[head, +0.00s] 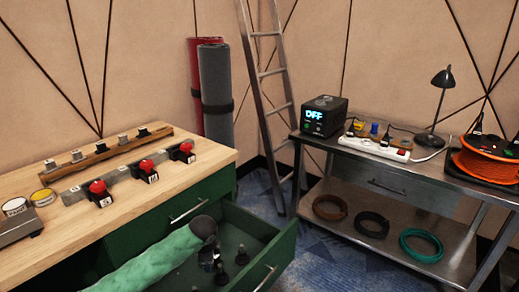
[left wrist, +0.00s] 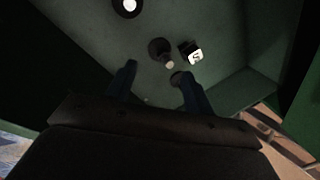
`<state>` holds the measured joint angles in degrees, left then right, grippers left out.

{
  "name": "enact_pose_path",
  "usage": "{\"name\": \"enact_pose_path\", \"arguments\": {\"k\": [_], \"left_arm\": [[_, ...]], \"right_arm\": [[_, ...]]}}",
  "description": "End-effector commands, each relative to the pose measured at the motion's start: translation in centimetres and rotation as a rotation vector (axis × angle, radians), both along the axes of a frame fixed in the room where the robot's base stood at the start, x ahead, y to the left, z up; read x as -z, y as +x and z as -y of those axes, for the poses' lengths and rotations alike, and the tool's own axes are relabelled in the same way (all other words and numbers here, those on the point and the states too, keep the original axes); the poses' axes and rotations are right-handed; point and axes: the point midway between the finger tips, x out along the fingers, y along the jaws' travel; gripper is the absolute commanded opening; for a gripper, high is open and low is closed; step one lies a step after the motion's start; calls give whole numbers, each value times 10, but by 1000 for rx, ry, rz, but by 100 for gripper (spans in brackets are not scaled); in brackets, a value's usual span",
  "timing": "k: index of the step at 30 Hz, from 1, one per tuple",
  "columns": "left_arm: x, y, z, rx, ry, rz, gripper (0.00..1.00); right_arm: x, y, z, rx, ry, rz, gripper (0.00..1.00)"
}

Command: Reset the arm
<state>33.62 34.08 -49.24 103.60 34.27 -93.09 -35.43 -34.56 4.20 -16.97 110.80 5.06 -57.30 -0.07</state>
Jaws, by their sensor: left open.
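My left arm, in a green sleeve, reaches over the open green drawer (head: 284,243). My left gripper (head: 210,260) points down into it and is open. In the left wrist view both fingers of the gripper (left wrist: 156,70) stand apart with nothing held between them. A dark round piece (left wrist: 159,46) lies just beyond the fingertips, and a dark block with a white numbered label (left wrist: 194,53) is beside it. In the head view small dark knob-like pieces (head: 242,256) stand in the drawer next to the gripper. My right gripper is not in view.
Red buttons (head: 147,166) on dark blocks line a grey rail on the wooden worktop (head: 200,152). A wooden rail (head: 107,150) with knobs lies behind. A ladder (head: 268,100) leans behind.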

Motion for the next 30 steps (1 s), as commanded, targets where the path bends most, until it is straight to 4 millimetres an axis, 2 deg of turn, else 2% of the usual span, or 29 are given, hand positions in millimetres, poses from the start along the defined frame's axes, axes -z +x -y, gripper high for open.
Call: {"name": "enact_pose_path", "arguments": {"k": [1,6,12,17,22,30], "left_arm": [[-16,3,6,-40,-19,42,52],[-67,12,24,-184,-97,179,52],[-119,-4,49,-356,-238,306,52],[-144,-25,61,-466,-340,360,52],[-165,-57,68,-587,-448,390,52],[-177,-116,62,-744,-556,385,52]], "right_arm": [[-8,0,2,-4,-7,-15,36],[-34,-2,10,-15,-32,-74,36],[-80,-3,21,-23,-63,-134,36],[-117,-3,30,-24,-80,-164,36],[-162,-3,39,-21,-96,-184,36],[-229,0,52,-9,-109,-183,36]]}}
